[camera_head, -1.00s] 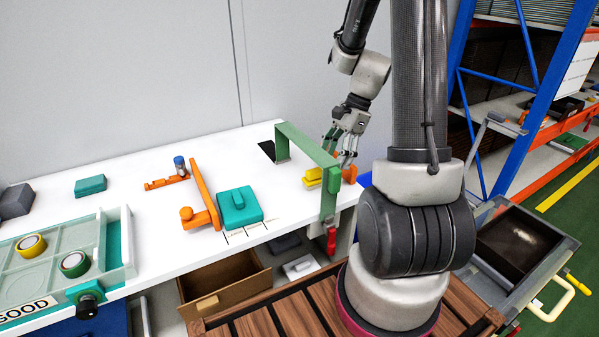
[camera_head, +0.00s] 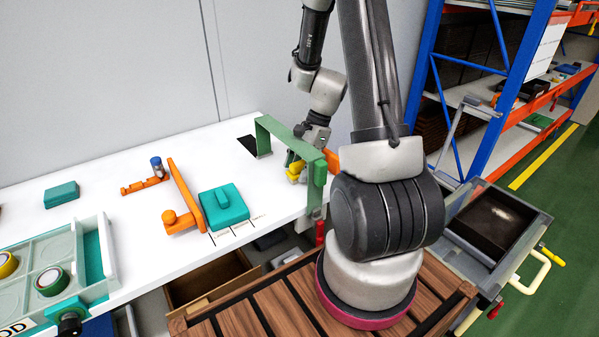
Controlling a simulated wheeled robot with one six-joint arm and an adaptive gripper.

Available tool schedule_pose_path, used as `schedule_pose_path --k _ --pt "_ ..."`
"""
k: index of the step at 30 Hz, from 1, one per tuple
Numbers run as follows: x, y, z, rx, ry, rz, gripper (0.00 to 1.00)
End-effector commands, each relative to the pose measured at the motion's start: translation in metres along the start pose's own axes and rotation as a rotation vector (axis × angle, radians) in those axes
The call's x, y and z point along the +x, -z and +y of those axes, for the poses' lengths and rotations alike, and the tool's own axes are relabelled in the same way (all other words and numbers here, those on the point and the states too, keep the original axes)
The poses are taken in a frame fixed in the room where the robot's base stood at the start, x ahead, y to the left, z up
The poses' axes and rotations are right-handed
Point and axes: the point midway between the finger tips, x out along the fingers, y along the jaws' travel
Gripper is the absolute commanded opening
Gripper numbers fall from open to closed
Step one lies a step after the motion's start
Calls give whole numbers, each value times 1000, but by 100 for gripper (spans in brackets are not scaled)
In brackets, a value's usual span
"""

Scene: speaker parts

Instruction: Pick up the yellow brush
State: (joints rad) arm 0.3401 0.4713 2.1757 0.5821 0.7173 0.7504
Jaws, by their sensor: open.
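The yellow brush (camera_head: 296,173) shows as a small yellow shape on the white table, beside the green arch. My gripper (camera_head: 294,160) is open and points down right above the brush. Its fingertips overlap the brush in the picture, and I cannot tell whether they touch it. The green frame and the fingers hide part of the brush.
The green arch-like frame (camera_head: 282,138) stands close around my gripper. An orange piece (camera_head: 333,162) is to its right. A teal block (camera_head: 224,207) and an orange fixture (camera_head: 184,200) lie to the left on the table (camera_head: 120,165). An open drawer (camera_head: 212,280) is below.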

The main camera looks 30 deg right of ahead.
Motion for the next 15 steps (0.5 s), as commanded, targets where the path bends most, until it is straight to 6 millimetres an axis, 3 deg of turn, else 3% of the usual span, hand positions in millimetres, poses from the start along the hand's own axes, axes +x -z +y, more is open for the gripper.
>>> schedule_pose_path --k 3,12,15 --pt "0 0 0 0 0 0 61" --pt "-1 0 0 0 0 0 11" --pt "-1 0 0 0 0 0 11"
